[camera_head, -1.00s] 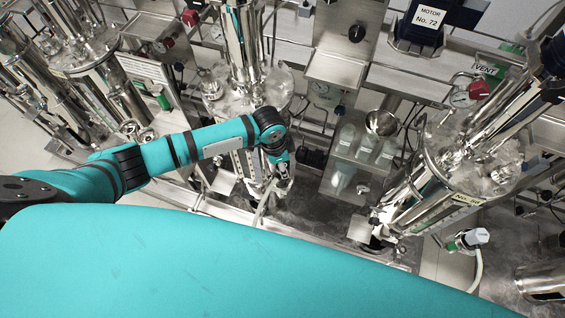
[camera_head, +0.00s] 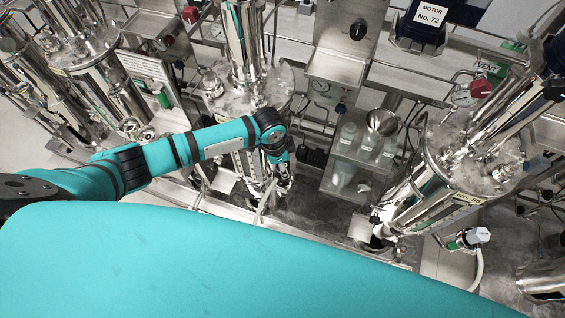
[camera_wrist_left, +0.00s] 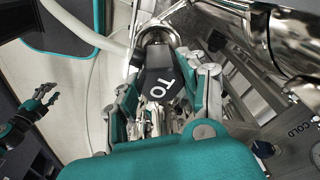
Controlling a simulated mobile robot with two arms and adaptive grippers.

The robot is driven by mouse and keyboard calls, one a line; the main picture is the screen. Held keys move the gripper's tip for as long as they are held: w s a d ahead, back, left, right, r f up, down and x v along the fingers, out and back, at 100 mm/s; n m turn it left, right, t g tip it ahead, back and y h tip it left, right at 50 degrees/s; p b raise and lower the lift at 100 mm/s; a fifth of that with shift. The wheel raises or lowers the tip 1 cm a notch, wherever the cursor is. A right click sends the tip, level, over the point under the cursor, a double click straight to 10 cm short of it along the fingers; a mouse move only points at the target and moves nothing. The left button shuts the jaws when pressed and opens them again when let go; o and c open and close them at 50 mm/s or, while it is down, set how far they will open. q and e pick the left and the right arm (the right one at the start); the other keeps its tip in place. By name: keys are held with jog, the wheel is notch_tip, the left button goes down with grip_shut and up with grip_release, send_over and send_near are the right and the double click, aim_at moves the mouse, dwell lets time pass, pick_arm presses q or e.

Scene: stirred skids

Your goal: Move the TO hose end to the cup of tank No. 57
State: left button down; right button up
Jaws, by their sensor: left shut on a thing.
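The TO hose end (camera_wrist_left: 160,78), a black block with white "TO" letters, is between the fingers of my left gripper (camera_wrist_left: 165,100), which is shut on it. A round metal rim (camera_wrist_left: 158,36) lies right beyond the hose end; I cannot tell whether they touch. In the head view my left gripper (camera_head: 283,184) is low in front of the middle steel tank (camera_head: 246,92), whose number I cannot read. My right gripper (camera_wrist_left: 40,104) shows at the left of the wrist view, fingers apart and empty.
A pale hose (camera_wrist_left: 85,27) runs beside the hose end. A shelf with clear bottles (camera_head: 346,140) and a steel bowl (camera_head: 381,122) stands right of my left gripper. Another tank (camera_head: 470,165) with a yellow label stands farther right, near a white-capped hose end (camera_head: 478,236).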

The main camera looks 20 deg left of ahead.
pick_arm(q)
jog(key=shift+f+b, duration=0.4)
jog(key=shift+f, duration=0.35)
jog(key=shift+f, duration=0.1)
jog(key=shift+f+b, duration=0.3)
jog(key=shift+f, duration=0.15)
jog(key=c, duration=0.6)
grip_release()
jog(key=shift+r, duration=0.1)
jog(key=shift+c, duration=0.2)
